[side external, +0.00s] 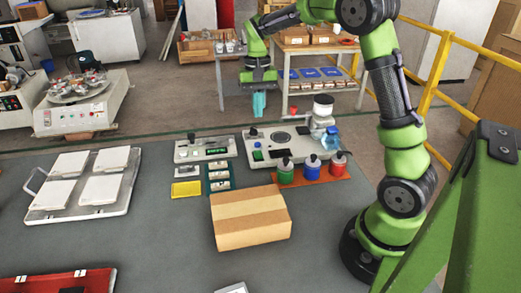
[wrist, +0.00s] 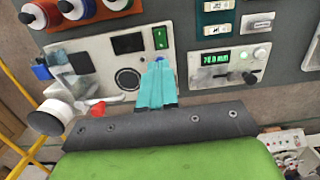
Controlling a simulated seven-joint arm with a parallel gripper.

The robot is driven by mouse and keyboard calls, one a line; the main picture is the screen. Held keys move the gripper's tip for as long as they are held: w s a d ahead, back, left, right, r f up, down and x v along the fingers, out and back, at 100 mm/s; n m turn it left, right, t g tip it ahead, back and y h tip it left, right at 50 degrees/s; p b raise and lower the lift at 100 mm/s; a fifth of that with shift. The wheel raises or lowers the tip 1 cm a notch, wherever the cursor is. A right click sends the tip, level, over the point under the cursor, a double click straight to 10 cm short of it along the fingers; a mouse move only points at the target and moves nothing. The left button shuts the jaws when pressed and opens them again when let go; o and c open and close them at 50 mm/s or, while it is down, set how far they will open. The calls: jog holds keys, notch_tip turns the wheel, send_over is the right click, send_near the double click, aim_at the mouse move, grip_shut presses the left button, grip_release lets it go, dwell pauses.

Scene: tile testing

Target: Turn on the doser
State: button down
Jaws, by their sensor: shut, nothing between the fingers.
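My gripper (side external: 259,114) is shut and empty, fingers pointing down behind the doser. In the wrist view my gripper's teal fingers (wrist: 158,68) overlap the panel just below the green switch, over a small blue part. I cannot tell whether they touch it.
A meter with a green display (side external: 207,148) stands left of the doser. Red, green and blue bottles (side external: 312,167) stand on an orange mat in front. A cardboard box (side external: 250,218) sits nearer. A tray of white tiles (side external: 85,185) is at left.

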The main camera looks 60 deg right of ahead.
jog(key=shift+w+d+r, duration=0.1)
jog(key=shift+w+r, duration=0.2)
jog(key=shift+r, duration=0.45)
send_near(258, 156)
notch_tip(258, 156, down, 7)
jog(key=shift+s+r, duration=0.1)
jog(key=shift+s, duration=0.05)
dwell(0.4)
